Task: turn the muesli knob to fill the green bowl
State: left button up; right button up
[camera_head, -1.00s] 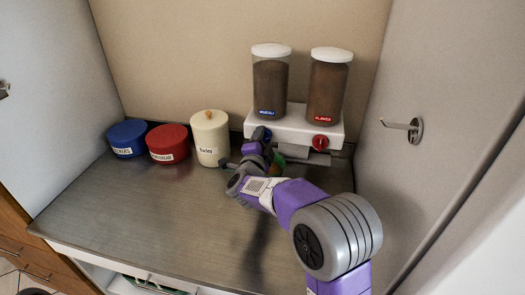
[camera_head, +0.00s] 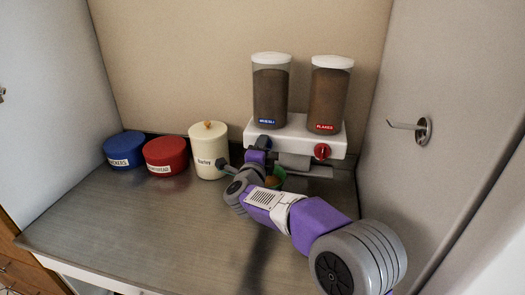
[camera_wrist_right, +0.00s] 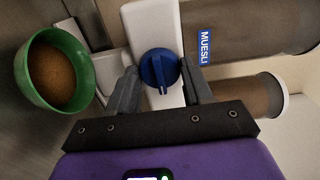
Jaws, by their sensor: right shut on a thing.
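The dispenser (camera_head: 335,143) is white, with a clear muesli container (camera_head: 270,95) on the left. The blue muesli knob (camera_wrist_right: 160,70) sits between the fingers of my right gripper (camera_wrist_right: 160,86), which is shut on it. In the head view the knob (camera_head: 263,141) shows just beyond the gripper, partly covered. The green bowl (camera_wrist_right: 50,100) stands beside the knob in the wrist view, with a heap of brown muesli (camera_wrist_right: 60,75) inside. In the head view the bowl (camera_head: 279,173) is mostly hidden behind my right arm. My left gripper is out of view.
A flakes container (camera_head: 328,98) with a red knob (camera_head: 322,151) is on the dispenser's right. Blue (camera_head: 124,150), red (camera_head: 166,155) and cream (camera_head: 208,152) canisters stand to the left. A cabinet wall with a handle (camera_head: 424,130) is close on the right. The front counter is clear.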

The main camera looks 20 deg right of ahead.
jog(key=o, duration=1)
jog(key=shift+o, duration=0.2)
jog(key=p+v, duration=0.1)
jog(key=v, duration=0.6)
jog(key=shift+s+a, duration=0.2)
jog(key=shift+s, duration=0.05)
